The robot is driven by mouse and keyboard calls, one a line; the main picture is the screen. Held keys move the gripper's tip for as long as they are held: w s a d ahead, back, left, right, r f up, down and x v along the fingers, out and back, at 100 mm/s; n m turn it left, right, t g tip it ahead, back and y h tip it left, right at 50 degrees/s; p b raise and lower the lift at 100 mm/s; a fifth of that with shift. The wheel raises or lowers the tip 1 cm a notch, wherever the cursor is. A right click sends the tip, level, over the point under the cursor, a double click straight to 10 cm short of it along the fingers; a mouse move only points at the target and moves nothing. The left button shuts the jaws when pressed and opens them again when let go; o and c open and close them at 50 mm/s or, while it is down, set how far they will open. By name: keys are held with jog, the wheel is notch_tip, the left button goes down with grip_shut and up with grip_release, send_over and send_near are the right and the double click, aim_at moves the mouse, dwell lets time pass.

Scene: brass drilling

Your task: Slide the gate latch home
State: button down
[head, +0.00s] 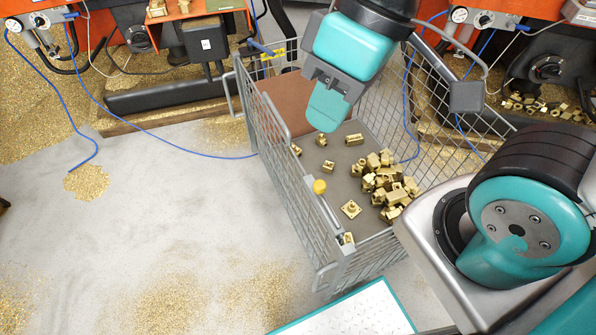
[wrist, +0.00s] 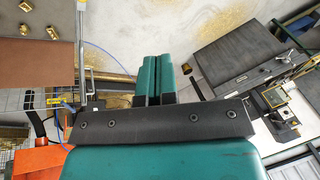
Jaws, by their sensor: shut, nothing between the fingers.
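The gate latch shows in the head view as a yellow round knob (head: 319,187) with a pale bar on the left side of a grey wire-mesh cart (head: 293,190). Whether its bolt is seated is too small to tell. My gripper (head: 325,112) is above the cart, farther back than the knob and apart from it. Its teal fingers are together and empty, and they also show in the wrist view (wrist: 154,62). I cannot make out the yellow knob in the wrist view.
Loose brass parts (head: 385,182) lie on the cart's floor, with a brown panel (head: 285,106) at its far end. Orange machines stand behind. A blue hose (head: 190,146) crosses the floor. Open concrete floor (head: 150,220) with brass chips lies left of the cart.

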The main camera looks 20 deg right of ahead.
jog(key=w+f+g+h+p, duration=0.25)
jog(key=w+f, duration=0.25)
jog(key=w, duration=0.6)
jog(key=w+f+h+p, duration=0.1)
jog(key=w+f+h, duration=0.1)
jog(key=f, duration=0.5)
jog(key=w+f+m+g+h+p, duration=0.1)
jog(key=w+f, duration=0.4)
jog(key=f, duration=0.2)
jog(key=shift+w+d+f+m+h, duration=0.25)
jog(key=shift+d+f+m+h, duration=0.05)
jog(key=shift+h, duration=0.05)
jog(key=s+d+f+p, duration=0.3)
jog(key=s+f, duration=0.3)
jog(key=f, duration=0.3)
jog(key=shift+s+d+f+p, duration=0.3)
jog(key=shift+s+p, duration=0.1)
jog(key=shift+p, duration=0.1)
